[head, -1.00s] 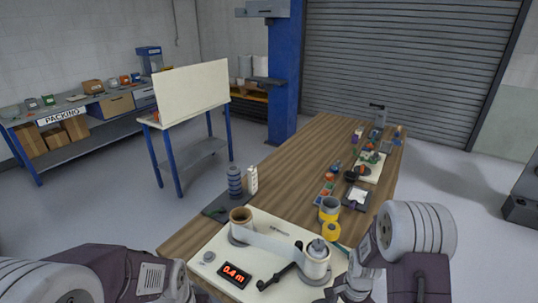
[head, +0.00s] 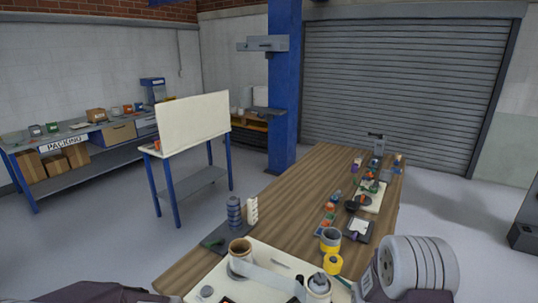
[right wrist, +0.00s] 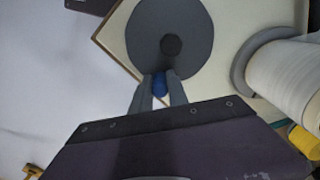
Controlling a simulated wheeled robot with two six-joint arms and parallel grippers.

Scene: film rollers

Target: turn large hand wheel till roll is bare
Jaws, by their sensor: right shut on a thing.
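The large hand wheel (right wrist: 190,25) is a grey disc with a dark hub, seen from above in the right wrist view. My right gripper (right wrist: 160,88) is shut on the wheel's blue knob (right wrist: 160,80) at its near rim. In the head view, a pale film band (head: 275,281) runs from a brown-cored roll (head: 240,248) to a white roll (head: 318,285) with a grey top. The white roll also shows in the right wrist view (right wrist: 285,75). The head view cuts off the wheel and right gripper. My left gripper is out of view.
The cream winder base (head: 270,252) stands at the near end of the wooden table (head: 290,190). Grey and yellow tape rolls (head: 332,262) stand close behind it. A dark ribbed stack (head: 234,213) and a white notched block (head: 251,211) stand at back left.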

